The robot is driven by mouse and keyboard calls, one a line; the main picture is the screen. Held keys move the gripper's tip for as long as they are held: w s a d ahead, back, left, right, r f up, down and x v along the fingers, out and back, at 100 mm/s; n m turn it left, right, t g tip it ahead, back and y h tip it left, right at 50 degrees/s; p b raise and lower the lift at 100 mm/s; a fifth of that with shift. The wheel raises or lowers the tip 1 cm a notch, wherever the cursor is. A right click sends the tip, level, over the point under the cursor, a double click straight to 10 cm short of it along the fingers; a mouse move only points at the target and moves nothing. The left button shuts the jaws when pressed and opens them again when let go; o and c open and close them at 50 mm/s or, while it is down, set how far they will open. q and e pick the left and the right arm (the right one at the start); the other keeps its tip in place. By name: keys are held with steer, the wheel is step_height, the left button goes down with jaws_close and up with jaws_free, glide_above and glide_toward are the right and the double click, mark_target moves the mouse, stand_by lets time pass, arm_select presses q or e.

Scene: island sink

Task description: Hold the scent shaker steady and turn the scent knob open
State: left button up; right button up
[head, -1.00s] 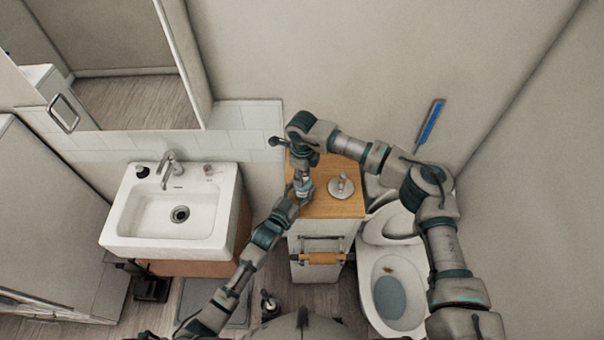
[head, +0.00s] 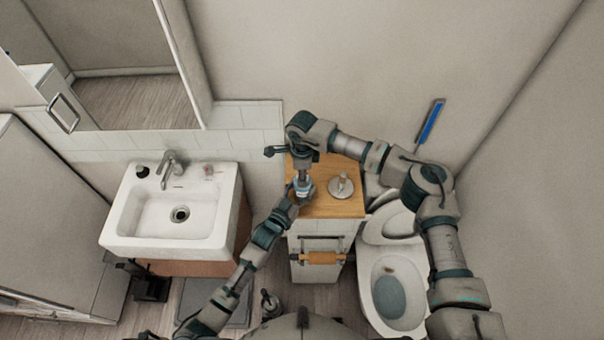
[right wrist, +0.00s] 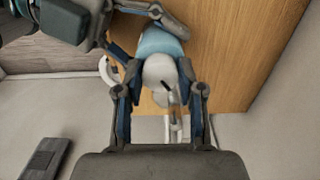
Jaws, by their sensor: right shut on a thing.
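The scent shaker stands on the wooden cabinet top (head: 336,206), mostly hidden by my grippers in the head view. In the right wrist view its light blue body (right wrist: 160,42) shows with a pale grey knob (right wrist: 160,72) with a dark mark on it. My right gripper (right wrist: 163,100) comes from above and is shut on the knob, one finger on each side. My left gripper (head: 296,196) comes in from the lower left at the shaker's body. Its fingers lie around the blue body in the right wrist view, but their grip is not clear.
A round metal-coloured item (head: 341,186) stands close to the right of the grippers on the cabinet. A white sink (head: 172,215) is at left and a toilet (head: 395,295) at right. The wall is close behind. The front right of the cabinet top is clear.

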arm_select(q)
steer(key=shift+a, duration=0.1)
arm_select(e)
steer(key=shift+w+d, duration=0.2)
steer(key=shift+d, duration=0.1)
steer(key=o, duration=1.1)
steer(key=shift+o, duration=0.3)
steer(key=shift+a, duration=0.15)
steer(key=shift+s, duration=0.1)
step_height(320, 180, up, 12)
arm_select(q)
steer(key=shift+f, duration=0.1)
arm_select(e)
steer(key=shift+a+f, duration=0.1)
arm_select(q)
steer(key=o, duration=1.4)
steer(key=shift+c, duration=0.2)
